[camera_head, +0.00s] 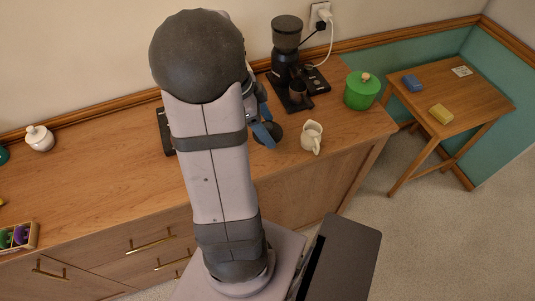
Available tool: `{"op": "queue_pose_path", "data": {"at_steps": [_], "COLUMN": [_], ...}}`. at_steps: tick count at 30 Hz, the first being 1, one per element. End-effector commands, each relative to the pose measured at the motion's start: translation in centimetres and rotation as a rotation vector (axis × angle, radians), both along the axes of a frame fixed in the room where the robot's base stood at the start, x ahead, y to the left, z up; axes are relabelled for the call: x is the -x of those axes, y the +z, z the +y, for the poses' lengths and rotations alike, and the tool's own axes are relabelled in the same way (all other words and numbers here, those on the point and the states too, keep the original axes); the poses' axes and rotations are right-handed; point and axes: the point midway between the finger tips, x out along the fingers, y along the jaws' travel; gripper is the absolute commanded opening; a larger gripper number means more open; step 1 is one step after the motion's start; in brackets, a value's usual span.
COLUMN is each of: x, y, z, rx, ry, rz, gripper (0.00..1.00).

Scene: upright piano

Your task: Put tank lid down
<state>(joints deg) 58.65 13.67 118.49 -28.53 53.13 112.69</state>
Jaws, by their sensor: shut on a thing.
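My gripper (264,131) shows blue fingers just right of my arm, above the wooden counter. It is shut on a dark, round, flat thing, which I take to be the tank lid (274,131). The lid is partly hidden by the fingers, and I cannot tell whether it touches the counter. A dark flat edge (164,132) shows left of my arm; the rest of that thing is hidden.
A black grinder (287,45) stands behind the gripper by a dark stand (308,88). A cream pitcher (312,137) is close on the right, with a green lidded pot (362,90) beyond. The counter (105,165) is mostly clear left of my arm.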

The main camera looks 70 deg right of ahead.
Motion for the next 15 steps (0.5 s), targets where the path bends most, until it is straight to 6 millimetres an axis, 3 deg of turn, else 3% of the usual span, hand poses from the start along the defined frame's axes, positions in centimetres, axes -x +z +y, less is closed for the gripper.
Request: {"op": "queue_pose_path", "data": {"at_steps": [15], "x": [0.0], "y": [-5.6], "z": [0.0], "rx": [-0.002], "ry": [0.001], "rz": [0.001], "gripper": [0.43]}}
